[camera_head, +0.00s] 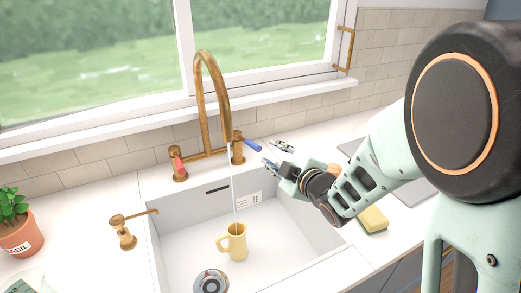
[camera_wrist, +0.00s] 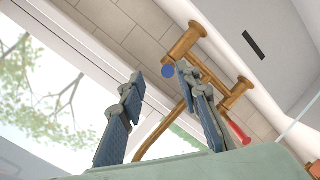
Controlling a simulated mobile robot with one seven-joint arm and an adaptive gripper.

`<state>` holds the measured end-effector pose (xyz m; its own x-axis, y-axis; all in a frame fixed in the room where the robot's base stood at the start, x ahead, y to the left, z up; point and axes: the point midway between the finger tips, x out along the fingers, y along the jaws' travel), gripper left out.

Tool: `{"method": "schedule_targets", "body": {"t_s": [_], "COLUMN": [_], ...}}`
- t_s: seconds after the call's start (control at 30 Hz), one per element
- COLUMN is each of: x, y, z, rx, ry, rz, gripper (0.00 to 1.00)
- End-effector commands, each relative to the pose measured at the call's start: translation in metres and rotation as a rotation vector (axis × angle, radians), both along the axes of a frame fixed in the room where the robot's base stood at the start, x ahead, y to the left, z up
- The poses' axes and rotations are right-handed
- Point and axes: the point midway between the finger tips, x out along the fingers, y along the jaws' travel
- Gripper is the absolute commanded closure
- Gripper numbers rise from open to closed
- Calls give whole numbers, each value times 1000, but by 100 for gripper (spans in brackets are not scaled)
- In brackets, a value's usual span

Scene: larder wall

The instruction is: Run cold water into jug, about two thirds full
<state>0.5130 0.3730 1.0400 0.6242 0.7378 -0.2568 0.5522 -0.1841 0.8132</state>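The yellow jug (camera_head: 238,243) stands upright on the floor of the white sink (camera_head: 186,250), its handle to the left. A thin stream of water (camera_head: 233,185) falls from the brass spout (camera_head: 211,68) into the jug's mouth; the level inside cannot be made out. The blue-tipped cold lever (camera_head: 252,144) sticks out to the right of its tap base. The red-tipped hot lever (camera_head: 177,163) is on the left tap. My gripper (camera_head: 276,157) is open and empty, just right of the cold lever. In the wrist view the blue tip (camera_wrist: 168,71) shows beyond the parted fingers (camera_wrist: 160,78).
A brass soap dispenser (camera_head: 124,235) stands left of the sink, with a potted basil plant (camera_head: 16,225) at far left. A yellow sponge (camera_head: 372,221) lies on the right counter. The sink drain (camera_head: 210,282) is near the jug. The window sill runs behind the tap.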

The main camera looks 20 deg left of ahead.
Motion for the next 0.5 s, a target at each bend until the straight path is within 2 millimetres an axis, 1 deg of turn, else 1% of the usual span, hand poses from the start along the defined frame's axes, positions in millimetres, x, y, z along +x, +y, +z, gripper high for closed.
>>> {"method": "schedule_targets", "body": {"t_s": [0.03, 0.1, 0.2, 0.37, 0.5], "x": [-10, -18, -22, -12, 2], "y": [3, 6, 9, 22, 41], "z": [-2, 0, 1, -2, -6], "rx": [9, 21, 27, 28, 27], "ry": [-12, -26, -33, -33, -34], "rz": [26, 50, 65, 66, 66], "gripper": [69, 69, 69, 69, 69]}}
